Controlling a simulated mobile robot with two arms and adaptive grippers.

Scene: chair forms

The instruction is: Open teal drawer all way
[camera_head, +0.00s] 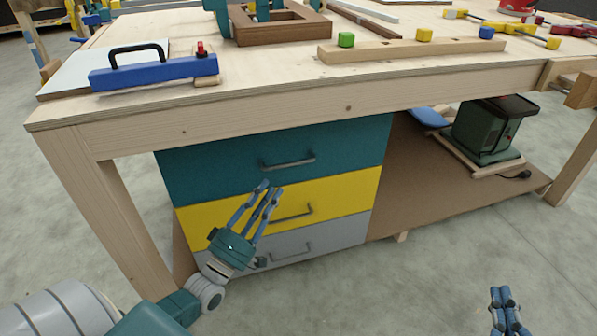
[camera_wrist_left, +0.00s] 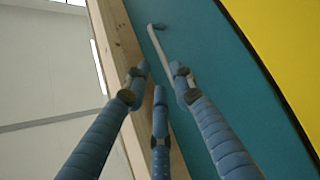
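The teal drawer (camera_head: 235,158) is the top one of a stack under the workbench, and its front looks flush with the drawers below. Its grey bar handle (camera_head: 288,162) also shows in the left wrist view (camera_wrist_left: 160,48), just beyond the fingertips. My left gripper (camera_head: 268,188) is open and empty in front of the drawers, a little below and left of the teal handle. In the left wrist view its fingers (camera_wrist_left: 159,70) are apart, with the handle ahead between them, not touching as far as I can see. My right gripper (camera_head: 503,293) is low at the right, away from the drawers, its fingers close together.
A yellow drawer (camera_head: 345,194) and a grey drawer (camera_head: 340,231) sit below, each with a bar handle. The wooden workbench top (camera_head: 270,88) overhangs the drawers, with a bench leg (camera_head: 115,215) to the left. A green machine (camera_head: 485,130) stands on the lower shelf.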

